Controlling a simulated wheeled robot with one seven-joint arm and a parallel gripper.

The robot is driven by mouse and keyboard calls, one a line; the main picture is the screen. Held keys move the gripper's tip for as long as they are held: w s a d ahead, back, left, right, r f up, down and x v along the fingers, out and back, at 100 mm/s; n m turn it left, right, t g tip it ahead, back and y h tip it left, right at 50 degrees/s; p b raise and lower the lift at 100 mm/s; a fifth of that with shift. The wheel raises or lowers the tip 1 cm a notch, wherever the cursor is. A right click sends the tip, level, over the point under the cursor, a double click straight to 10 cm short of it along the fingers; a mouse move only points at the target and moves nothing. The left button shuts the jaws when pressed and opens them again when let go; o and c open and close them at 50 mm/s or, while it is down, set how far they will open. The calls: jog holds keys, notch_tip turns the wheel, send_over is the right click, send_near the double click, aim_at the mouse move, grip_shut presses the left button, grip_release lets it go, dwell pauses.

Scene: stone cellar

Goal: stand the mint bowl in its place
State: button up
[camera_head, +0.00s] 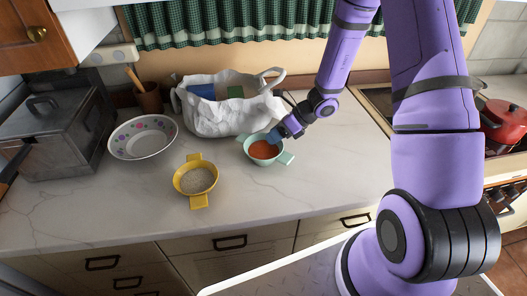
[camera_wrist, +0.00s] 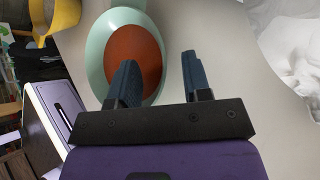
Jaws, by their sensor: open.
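The mint bowl (camera_head: 248,153) stands upright on the pale counter, with two flat handles and orange-red contents. It also shows in the wrist view (camera_wrist: 97,62). My gripper (camera_head: 277,136) is at the bowl's back right rim, partly covering it. In the wrist view my gripper (camera_wrist: 160,68) is open with nothing held. Its left finger overlaps the bowl's inside and its right finger is outside the rim. I cannot tell whether either finger touches the bowl. No marked place for the bowl can be made out.
A yellow bowl (camera_head: 195,195) with pale grainy contents stands front left of the mint bowl. A flowered white bowl (camera_head: 142,148), a white bag (camera_head: 215,118) and a metal box (camera_head: 62,140) stand behind and left. The counter's front right is clear.

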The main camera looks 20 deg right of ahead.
aim_at(256, 147)
jog(key=shift+x, duration=1.25)
grip_shut()
